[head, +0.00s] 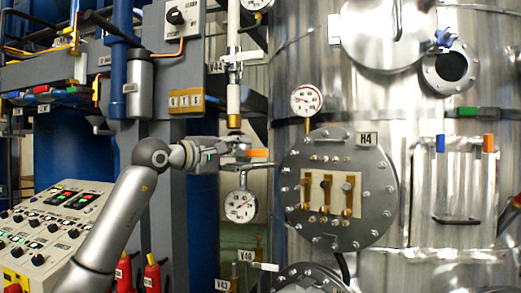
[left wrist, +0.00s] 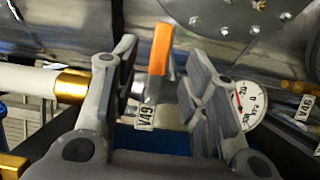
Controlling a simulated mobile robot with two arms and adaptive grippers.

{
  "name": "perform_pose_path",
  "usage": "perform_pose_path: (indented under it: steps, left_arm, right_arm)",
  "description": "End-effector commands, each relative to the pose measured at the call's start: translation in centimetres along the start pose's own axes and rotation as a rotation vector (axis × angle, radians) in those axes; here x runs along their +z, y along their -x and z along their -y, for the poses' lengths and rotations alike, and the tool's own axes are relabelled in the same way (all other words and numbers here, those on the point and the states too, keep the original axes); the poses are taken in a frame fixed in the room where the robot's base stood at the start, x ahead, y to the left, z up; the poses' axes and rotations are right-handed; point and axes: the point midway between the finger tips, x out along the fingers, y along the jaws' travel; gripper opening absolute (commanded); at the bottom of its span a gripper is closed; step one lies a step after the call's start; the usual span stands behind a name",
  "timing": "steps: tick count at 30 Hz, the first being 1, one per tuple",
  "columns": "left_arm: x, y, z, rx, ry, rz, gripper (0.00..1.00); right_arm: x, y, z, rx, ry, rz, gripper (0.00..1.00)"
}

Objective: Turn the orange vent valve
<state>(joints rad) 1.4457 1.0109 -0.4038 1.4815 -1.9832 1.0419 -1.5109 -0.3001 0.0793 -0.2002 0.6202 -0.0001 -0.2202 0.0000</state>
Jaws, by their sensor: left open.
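The orange vent valve handle (left wrist: 160,50) stands between the two fingers of my left gripper (left wrist: 158,95) in the left wrist view. A tag reading V49 (left wrist: 145,118) hangs just below it. The fingers are spread, with a visible gap on each side of the handle. In the head view the orange handle (head: 258,153) shows just right of the tips of my left gripper (head: 240,150), above a round gauge (head: 240,206). My right gripper is in neither view.
A white pipe with a brass collar (left wrist: 70,86) lies close beside the left finger in the wrist view. The gauge (left wrist: 248,104) is close to the other finger. A bolted round flange marked H4 (head: 378,190) on the steel vessel stands to the right. A control panel (head: 45,235) is at lower left.

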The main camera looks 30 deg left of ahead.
Motion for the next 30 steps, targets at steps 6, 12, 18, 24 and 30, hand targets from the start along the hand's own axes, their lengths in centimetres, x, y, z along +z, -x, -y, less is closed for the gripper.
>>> perform_pose_path:
  steps: [6, 12, 18, 24, 30]
  left_arm:
    - [0.1, -4.4, -0.3, -0.003, 0.005, 0.004, 0.41]
    - [0.1, -6.8, -0.2, 0.0, 0.005, 0.003, 0.41]
    - [0.1, -7.4, 0.0, -0.001, 0.002, 0.002, 0.41]
    - [0.1, -7.4, 0.1, 0.0, 0.003, 0.002, 0.4]
    - [0.1, -7.4, 0.0, 0.0, 0.003, 0.002, 0.14]
  right_arm:
    - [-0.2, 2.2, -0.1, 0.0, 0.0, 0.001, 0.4]
    - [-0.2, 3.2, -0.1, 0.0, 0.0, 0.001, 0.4]
    - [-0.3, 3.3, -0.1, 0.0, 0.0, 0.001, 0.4]
    - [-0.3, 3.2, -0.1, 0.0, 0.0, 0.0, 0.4]
    - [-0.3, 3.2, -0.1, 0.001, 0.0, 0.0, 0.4]
